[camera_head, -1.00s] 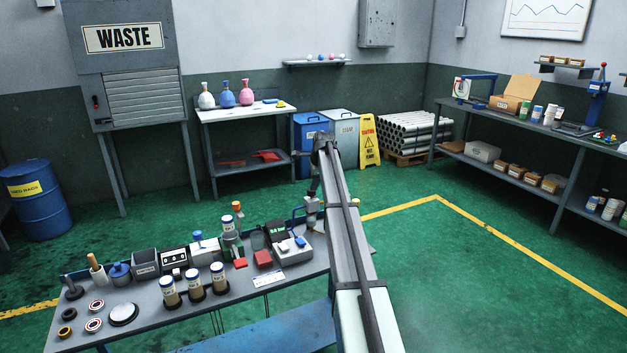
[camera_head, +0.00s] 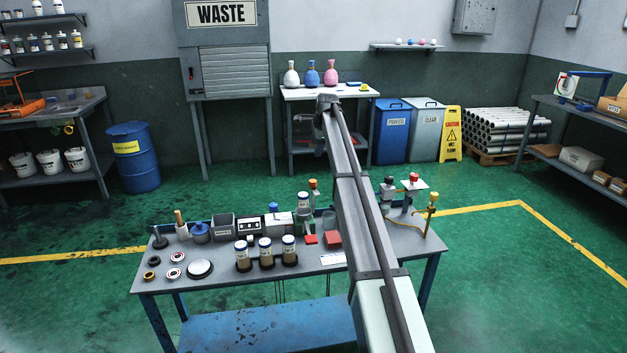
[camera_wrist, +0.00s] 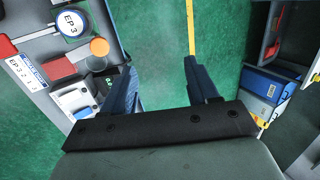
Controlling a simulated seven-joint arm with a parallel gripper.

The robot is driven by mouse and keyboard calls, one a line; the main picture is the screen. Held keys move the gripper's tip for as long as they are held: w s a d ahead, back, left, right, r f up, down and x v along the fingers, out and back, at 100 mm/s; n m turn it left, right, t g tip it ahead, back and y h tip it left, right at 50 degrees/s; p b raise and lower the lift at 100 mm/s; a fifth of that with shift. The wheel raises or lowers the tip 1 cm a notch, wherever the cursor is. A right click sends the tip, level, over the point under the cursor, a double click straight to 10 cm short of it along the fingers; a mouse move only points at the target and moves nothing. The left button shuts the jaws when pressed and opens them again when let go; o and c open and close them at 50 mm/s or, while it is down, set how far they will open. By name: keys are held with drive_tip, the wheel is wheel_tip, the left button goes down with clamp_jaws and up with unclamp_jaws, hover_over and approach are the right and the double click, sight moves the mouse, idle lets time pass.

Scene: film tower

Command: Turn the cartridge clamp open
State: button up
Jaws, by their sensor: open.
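My gripper (camera_wrist: 160,72) is open and empty in the wrist view, its two dark fingers spread over green floor beside the bench edge. In the head view the jar (camera_head: 303,200) and orange cap (camera_head: 313,184) stand upright on the workbench (camera_head: 225,288), just left of my arm. I cannot tell which part is the cartridge clamp.
Several lidded jars (camera_head: 266,255) stand at the bench front, near a white disc (camera_head: 199,268). A lamp-like stand (camera_head: 430,215) is at the bench's right end. Blue (camera_head: 390,132) and grey (camera_head: 424,132) bins stand behind.

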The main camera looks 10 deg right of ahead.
drive_tip(key=a+r+n+g, duration=0.1)
drive_tip(key=a+r+n, duration=0.1)
drive_tip(key=a, duration=0.2)
drive_tip(key=n+g+h, duration=0.1)
drive_tip(key=n+g, duration=0.3)
drive_tip(key=n, duration=0.4)
hover_over(313, 180)
drive_tip(key=f, duration=1.4)
drive_tip(key=shift+s+f, duration=0.1)
drive_tip(key=shift+s, duration=0.1)
drive_tip(key=c, duration=1)
